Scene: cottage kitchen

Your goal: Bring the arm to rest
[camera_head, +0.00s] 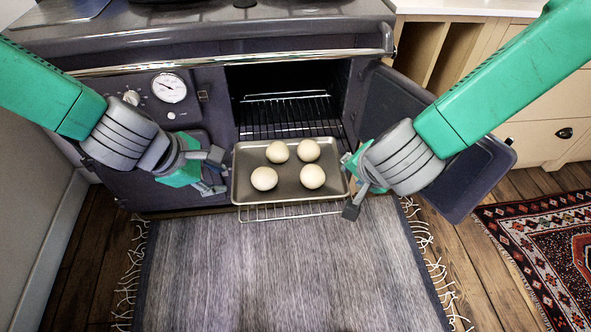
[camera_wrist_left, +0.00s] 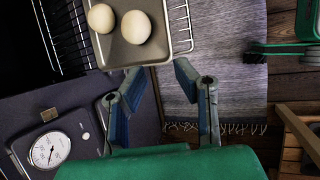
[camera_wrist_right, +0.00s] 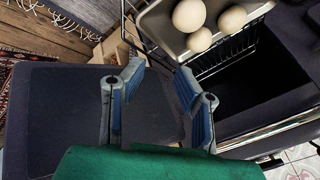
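My left gripper (camera_head: 214,172) is open and empty beside the left edge of a baking tray (camera_head: 240,180). In the left wrist view its fingers (camera_wrist_left: 160,78) are spread below the tray (camera_wrist_left: 165,58). My right gripper (camera_head: 350,187) is at the tray's right edge. In the right wrist view its fingers (camera_wrist_right: 160,76) are apart with nothing between them. I cannot tell whether either gripper touches the tray. The tray lies level on a pulled-out wire rack (camera_head: 290,211) and carries several pale round dough balls (camera_head: 264,178).
The dark range (camera_head: 215,50) has its oven door (camera_head: 470,180) open at the right, under my right forearm. A dial (camera_head: 169,87) is on its left front. A grey fringed rug (camera_head: 290,275) covers the floor in front. A patterned rug (camera_head: 550,250) and drawers (camera_head: 545,130) are at the right.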

